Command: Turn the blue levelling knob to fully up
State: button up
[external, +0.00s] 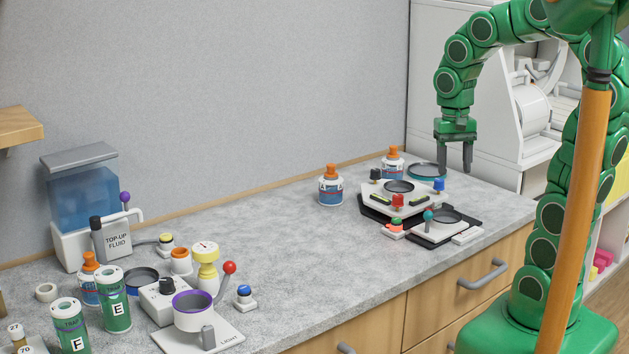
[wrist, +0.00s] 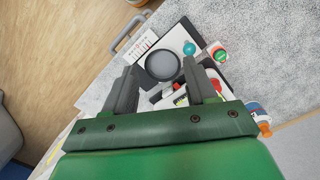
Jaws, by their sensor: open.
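The blue levelling knob (external: 439,185) stands on the right corner of a white plate (external: 403,212) that also carries a red knob (external: 398,201), a black knob (external: 376,174) and a dark round disc (external: 399,187). My gripper (external: 455,168) is open and empty, pointing down above and slightly right of the blue knob in the external view, apart from it. In the wrist view the two jaws of my gripper (wrist: 160,66) stand wide apart. I cannot make out the blue knob in the wrist view; the gripper body hides part of the plate there.
Close by are a teal-balled lever (external: 428,216), a red-and-green button (external: 396,225) and a second dark round dish (external: 447,215). Orange-capped bottles (external: 331,185) stand behind and left. The middle of the grey counter (external: 290,245) is clear.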

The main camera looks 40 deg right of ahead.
jog(key=w+d+f+m, duration=0.1)
jog(key=w+d+m, duration=0.45)
jog(key=w, duration=0.35)
jog(key=m, duration=0.6)
send_over(439, 180)
notch_tip(439, 180, down, 4)
jog(key=shift+r+t, duration=0.1)
jog(key=shift+t, duration=0.3)
jog(key=shift+d+f, duration=0.15)
jog(key=shift+f, duration=3.85)
grip_shut()
